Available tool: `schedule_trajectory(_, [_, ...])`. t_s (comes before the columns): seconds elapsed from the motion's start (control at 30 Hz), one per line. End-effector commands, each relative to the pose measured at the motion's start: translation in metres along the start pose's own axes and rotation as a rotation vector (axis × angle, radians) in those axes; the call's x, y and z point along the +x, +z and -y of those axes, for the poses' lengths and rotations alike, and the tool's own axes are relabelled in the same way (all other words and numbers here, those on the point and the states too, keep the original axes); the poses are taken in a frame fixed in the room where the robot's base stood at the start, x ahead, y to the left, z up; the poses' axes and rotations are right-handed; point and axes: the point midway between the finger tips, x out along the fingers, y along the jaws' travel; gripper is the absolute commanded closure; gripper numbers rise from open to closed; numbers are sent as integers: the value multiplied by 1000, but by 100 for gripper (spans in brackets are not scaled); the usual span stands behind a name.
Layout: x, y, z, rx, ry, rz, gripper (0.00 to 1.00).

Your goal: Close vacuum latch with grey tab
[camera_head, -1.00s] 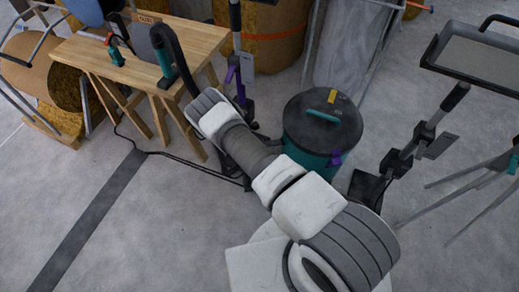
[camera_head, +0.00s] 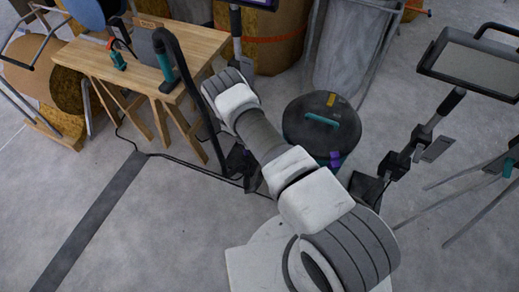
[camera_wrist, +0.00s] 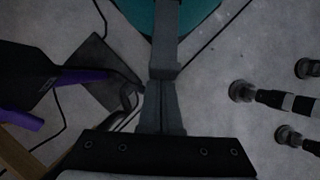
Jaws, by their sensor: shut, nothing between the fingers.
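The vacuum is a teal canister with a round black lid (camera_head: 310,134) and a teal carry handle (camera_head: 333,118), right of my arm in the head view. A purple latch tab (camera_head: 335,159) sits at its near rim. I cannot make out a latch with a grey tab in the head view. Part of the teal body (camera_wrist: 200,12) shows at the top of the wrist view. My gripper (camera_wrist: 163,75) is shut and empty, its grey fingers pointing up that view toward the teal body. Whether it touches the vacuum is unclear. My arm hides the gripper in the head view.
A wooden workbench (camera_head: 150,45) with tools stands at the back left. A tray stand (camera_head: 470,60) is on the right, and wrapped rolls stand behind. A dark cable (camera_head: 180,157) crosses the floor. A black object with purple parts (camera_wrist: 85,75) lies left of my gripper.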

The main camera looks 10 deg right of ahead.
Motion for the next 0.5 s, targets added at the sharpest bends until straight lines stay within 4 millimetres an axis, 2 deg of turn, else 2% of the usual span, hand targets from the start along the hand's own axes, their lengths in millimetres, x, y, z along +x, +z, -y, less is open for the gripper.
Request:
schedule_trajectory(0.03, [-5, 6, 0, 7, -2, -24, 100])
schedule_trajectory(0.5, [-24, 27, 0, 11, -1, -338, 100])
